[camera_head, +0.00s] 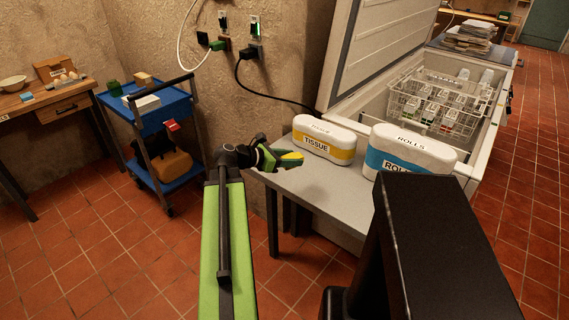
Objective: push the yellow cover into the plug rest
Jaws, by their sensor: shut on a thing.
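My gripper (283,158) is at the middle of the view, beside the left end of the grey table. It is shut on a small yellow piece, which looks like the yellow cover (291,157); the dark and green jaws hide part of it. On the wall at the upper left are small fittings: a dark square one (203,38), a brown one (225,43) and two upper ones with green marks. I cannot tell which is the plug rest. A green plug (217,46) on a white cord and a black plug (247,53) on a black cord are there, apart from my gripper.
On the grey table (330,190) stand a yellow-banded TISSUE box (322,139) and a blue-banded ROLLS box (408,152). An open chest freezer (490,150) is behind. A blue cart (160,115) stands at left. Red tiled floor is clear between cart and table.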

